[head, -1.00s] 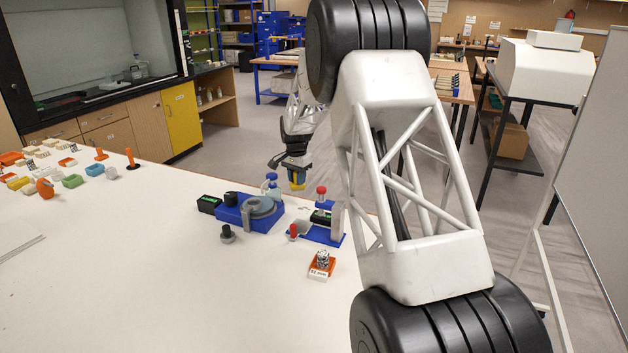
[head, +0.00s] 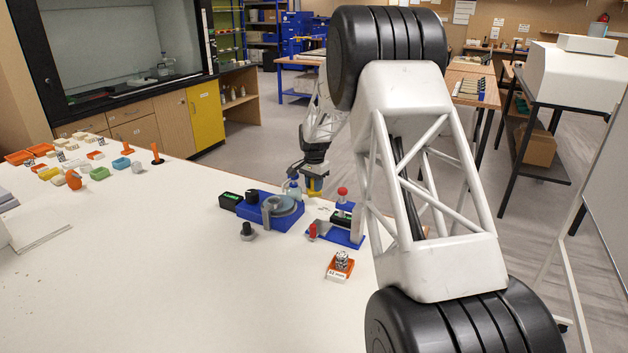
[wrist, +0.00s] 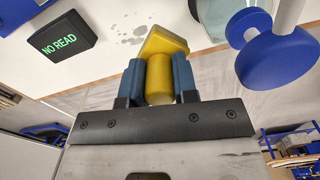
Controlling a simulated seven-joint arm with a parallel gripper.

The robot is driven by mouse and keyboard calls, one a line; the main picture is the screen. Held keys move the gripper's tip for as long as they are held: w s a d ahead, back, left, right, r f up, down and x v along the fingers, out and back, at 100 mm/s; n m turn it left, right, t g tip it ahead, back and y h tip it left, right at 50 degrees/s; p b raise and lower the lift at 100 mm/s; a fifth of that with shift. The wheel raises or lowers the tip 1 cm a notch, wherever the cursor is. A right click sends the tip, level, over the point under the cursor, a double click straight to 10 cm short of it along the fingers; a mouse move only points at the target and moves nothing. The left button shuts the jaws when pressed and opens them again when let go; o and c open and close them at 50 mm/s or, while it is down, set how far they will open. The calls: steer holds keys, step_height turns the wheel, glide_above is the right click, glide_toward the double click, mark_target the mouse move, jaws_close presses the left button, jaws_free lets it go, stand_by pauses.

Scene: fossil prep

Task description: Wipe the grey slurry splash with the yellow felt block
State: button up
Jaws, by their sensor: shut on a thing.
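The yellow felt block (wrist: 165,42) has a rounded yellow grip (wrist: 160,78). My gripper (wrist: 158,80) is shut on that grip between its two blue fingers. In the head view my gripper (head: 315,178) is at the far edge of the white table, behind the blue device, with the block (head: 315,186) pointing down. The grey slurry splash (wrist: 128,37) shows in the wrist view as several grey spots on the white tabletop, beside and beyond the block. The block may cover part of it. I cannot tell whether the block touches the table.
A black "NO READ" display (wrist: 66,38) stands left of the splash. In the head view a blue device (head: 268,212) and a blue stand with a red knob (head: 343,192) flank the spot.

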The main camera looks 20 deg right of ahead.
mark_target(320, 193)
steer(key=shift+f, duration=2.6)
steer(key=shift+s+d+f, duration=0.15)
steer(key=shift+s+d, duration=0.65)
steer(key=shift+d, duration=0.05)
steer(key=shift+c, duration=0.3)
steer(key=shift+s+d, duration=1.55)
steer(key=shift+s, duration=0.05)
steer(key=shift+s+d+f, duration=0.15)
steer(key=shift+s+d, duration=0.1)
steer(key=shift+w+a, duration=0.2)
steer(key=shift+w, duration=0.05)
steer(key=shift+w+a, duration=2.45)
steer(key=shift+a, duration=0.05)
steer(key=shift+r, duration=4.3)
